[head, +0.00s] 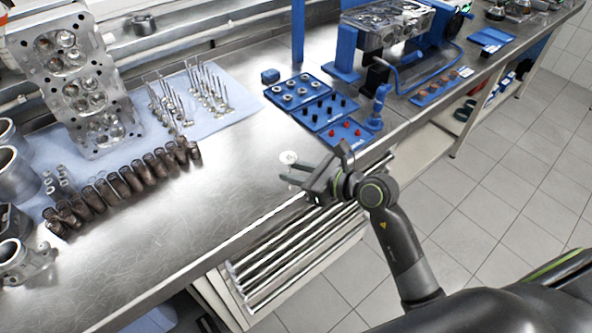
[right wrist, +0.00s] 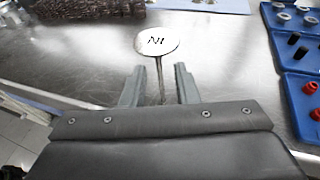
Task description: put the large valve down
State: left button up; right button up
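The large valve shows its pale round head (head: 288,157) over the bench near the front edge in the head view. In the right wrist view, the valve head (right wrist: 157,42) carries dark marking, and its thin stem runs down between my fingers. My right gripper (head: 303,180) is at the valve, above the bench edge. In the wrist view, the fingers of my right gripper (right wrist: 159,88) stand apart with a visible gap on each side of the stem. The lower stem is hidden behind the gripper body. My left gripper is not in view.
Blue trays (head: 327,111) with small parts lie on the bench behind the right gripper. A blue mat (head: 221,124) holds several upright valves. A row of brown springs (head: 123,182) and a cylinder head (head: 84,88) are at left. The bench front is clear.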

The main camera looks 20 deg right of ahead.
jog(key=shift+r, duration=0.15)
jog(key=v, duration=1.2)
jog(key=shift+b, duration=0.45)
jog(key=shift+r, duration=0.1)
